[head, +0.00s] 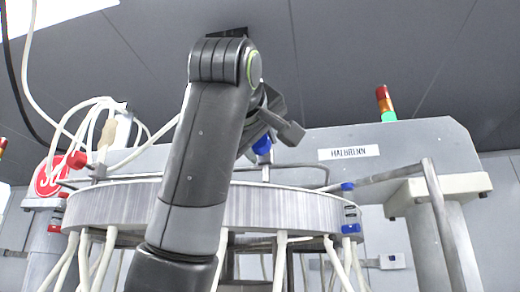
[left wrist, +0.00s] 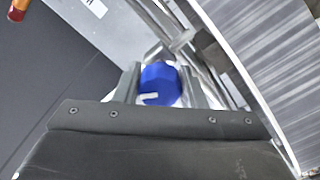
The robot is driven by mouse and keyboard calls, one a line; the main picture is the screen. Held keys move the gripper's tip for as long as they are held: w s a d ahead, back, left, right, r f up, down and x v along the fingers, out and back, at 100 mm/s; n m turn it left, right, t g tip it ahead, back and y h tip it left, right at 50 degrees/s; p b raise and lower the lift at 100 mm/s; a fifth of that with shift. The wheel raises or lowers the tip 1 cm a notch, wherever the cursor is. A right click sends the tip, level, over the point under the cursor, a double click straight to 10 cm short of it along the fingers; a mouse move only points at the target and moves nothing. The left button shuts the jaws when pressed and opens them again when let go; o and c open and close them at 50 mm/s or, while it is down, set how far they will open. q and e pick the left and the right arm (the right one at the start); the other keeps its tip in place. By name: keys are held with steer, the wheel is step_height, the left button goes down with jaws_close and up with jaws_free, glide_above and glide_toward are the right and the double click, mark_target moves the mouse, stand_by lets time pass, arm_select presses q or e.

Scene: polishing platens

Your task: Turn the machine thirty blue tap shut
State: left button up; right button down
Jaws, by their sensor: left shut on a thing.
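The blue tap (left wrist: 160,82) has a round blue knob with a white mark on its lower edge. In the left wrist view it sits between the two fingers of my left gripper (left wrist: 159,90), which are shut on it. In the head view a bit of the blue tap (head: 263,146) shows just below my left gripper (head: 273,127), above the metal ring. The fingers and my arm hide part of the tap and its pipe there. My right gripper is in neither view.
The broad metal ring (head: 290,208) has white hoses hanging below it. Other blue fittings (head: 347,187) stand at its right and a red tap (head: 77,160) at its left. A grey housing with a name plate (head: 348,153) and a signal lamp (head: 385,103) is behind.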

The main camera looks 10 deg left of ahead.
arm_select(q)
steer(key=n+b, duration=0.1)
steer(key=n, duration=0.5)
stand_by(0.6)
steer(key=o, duration=1)
steer(key=shift+r, duration=0.1)
steer(key=shift+s, duration=0.1)
steer(key=shift+s+b, duration=0.2)
steer(key=shift+b, duration=0.15)
steer(key=s+b, duration=0.5)
steer(key=s, duration=1.2)
